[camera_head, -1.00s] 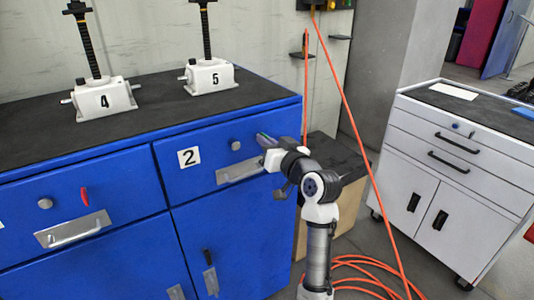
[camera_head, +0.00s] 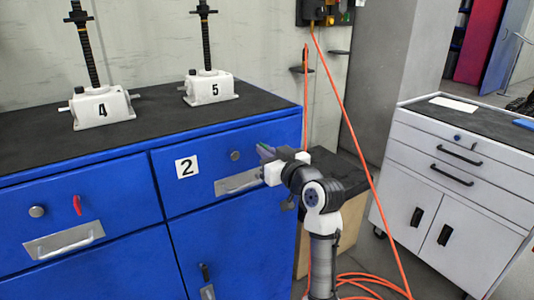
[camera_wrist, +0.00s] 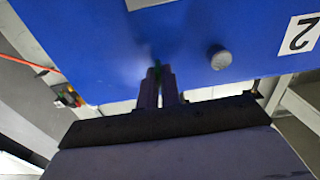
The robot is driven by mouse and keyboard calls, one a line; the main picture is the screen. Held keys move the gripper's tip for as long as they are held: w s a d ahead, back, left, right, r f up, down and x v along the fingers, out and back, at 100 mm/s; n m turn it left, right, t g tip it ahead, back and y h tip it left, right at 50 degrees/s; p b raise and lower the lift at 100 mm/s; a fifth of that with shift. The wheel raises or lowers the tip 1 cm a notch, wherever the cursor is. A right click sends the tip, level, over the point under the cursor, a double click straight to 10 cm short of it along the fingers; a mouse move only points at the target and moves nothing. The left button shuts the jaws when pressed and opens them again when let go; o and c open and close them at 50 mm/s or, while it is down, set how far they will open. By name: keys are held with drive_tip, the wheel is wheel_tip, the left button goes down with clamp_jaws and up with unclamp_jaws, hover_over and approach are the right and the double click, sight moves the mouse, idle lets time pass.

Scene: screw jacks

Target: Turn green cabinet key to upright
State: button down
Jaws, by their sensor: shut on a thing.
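The blue cabinet (camera_head: 120,175) has a drawer marked 2 at its right, and my gripper (camera_head: 264,153) is at that drawer's front, to the right of its round lock. In the wrist view my gripper (camera_wrist: 160,86) reaches to the blue face with its two fingers close together. A thin green key (camera_wrist: 157,68) shows between the fingertips, so the gripper is shut on it. The fingers cover most of the key, and its exact angle cannot be told. In the head view the key is hidden by the gripper.
A round grey lock (camera_wrist: 219,57) sits beside the fingers. A metal drawer handle (camera_head: 238,182) is just below the gripper. A red key (camera_head: 77,205) is on the left drawer. Orange hoses (camera_head: 352,140) hang behind my arm. A white cabinet (camera_head: 450,185) stands at the right.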

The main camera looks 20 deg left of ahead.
drive_tip(key=c, duration=1.6)
unclamp_jaws()
drive_tip(key=b+v, duration=0.1)
drive_tip(key=v, duration=1.2)
drive_tip(key=shift+s+d+b, duration=0.25)
drive_tip(key=shift+d+b, duration=0.05)
drive_tip(key=shift+b, duration=0.05)
